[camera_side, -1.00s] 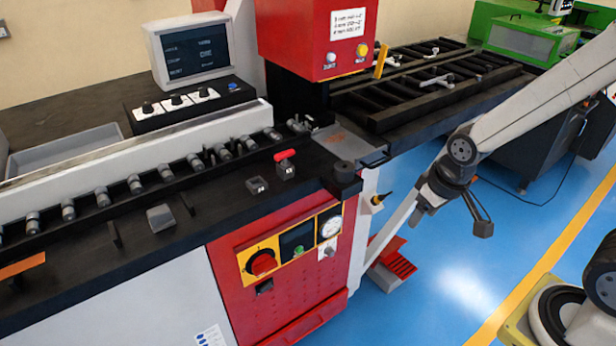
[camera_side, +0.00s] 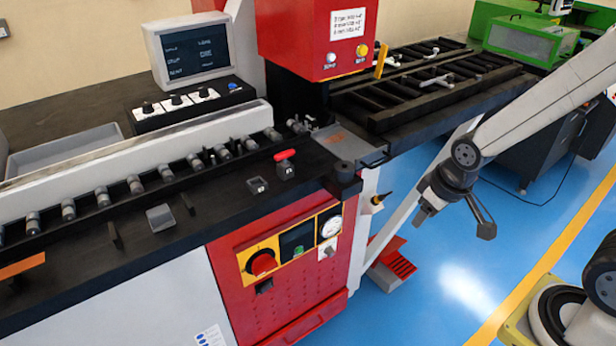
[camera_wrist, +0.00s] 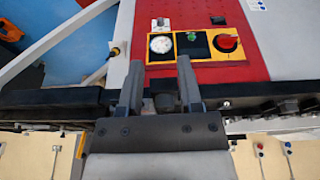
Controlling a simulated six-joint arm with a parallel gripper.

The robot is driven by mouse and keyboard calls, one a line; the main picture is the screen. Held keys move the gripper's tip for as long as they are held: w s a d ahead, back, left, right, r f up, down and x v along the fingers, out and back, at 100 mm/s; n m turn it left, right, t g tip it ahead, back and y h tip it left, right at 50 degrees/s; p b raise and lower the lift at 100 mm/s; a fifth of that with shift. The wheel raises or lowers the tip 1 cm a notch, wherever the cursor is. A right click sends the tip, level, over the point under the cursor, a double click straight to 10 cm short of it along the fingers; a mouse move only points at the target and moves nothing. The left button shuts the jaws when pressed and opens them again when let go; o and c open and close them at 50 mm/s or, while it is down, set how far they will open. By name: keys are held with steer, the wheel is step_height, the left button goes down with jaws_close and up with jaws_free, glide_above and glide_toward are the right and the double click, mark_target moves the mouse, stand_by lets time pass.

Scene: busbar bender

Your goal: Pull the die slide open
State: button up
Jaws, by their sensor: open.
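The die slide looks to be the grey plate (camera_side: 338,142) with a brownish patch, set in the bench top below the red press head. A dark bar handle (camera_side: 376,161) sticks out from its right front edge. My gripper (camera_side: 423,214) hangs over the blue floor, to the right of the handle and lower in the picture, apart from it. In the wrist view my gripper (camera_wrist: 160,82) has its two fingers spread with nothing held between them. The dark bench edge and a round dark part show behind the fingers. I cannot make out the handle clearly there.
The red press head (camera_side: 315,40) stands over the plate. A black round post (camera_side: 343,172) is close to the handle. The red front panel has a gauge (camera_side: 331,227) and a red knob (camera_side: 262,263). A black rack (camera_side: 440,85) extends behind.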

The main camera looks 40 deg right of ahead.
steer(key=w+d+f+n+t, duration=0.2)
steer(key=w+d+n+t, duration=0.3)
steer(key=w, duration=0.3)
steer(key=n+t, duration=0.8)
steer(key=n, duration=0.5)
glide_toward(385, 162)
steer(key=w, duration=0.2)
steer(key=shift+w+d+f, duration=0.15)
steer(key=shift+w+d, duration=0.05)
steer(key=shift+w, duration=0.1)
steer(key=shift+w, duration=0.15)
steer(key=shift+w+f, duration=0.3)
steer(key=shift+w, duration=0.9)
steer(key=shift+w+f, duration=0.3)
steer(key=shift+w, duration=0.95)
steer(key=shift+w+f, duration=0.25)
steer(key=shift+w, duration=0.95)
jaws_close()
steer(key=shift+g, duration=0.3)
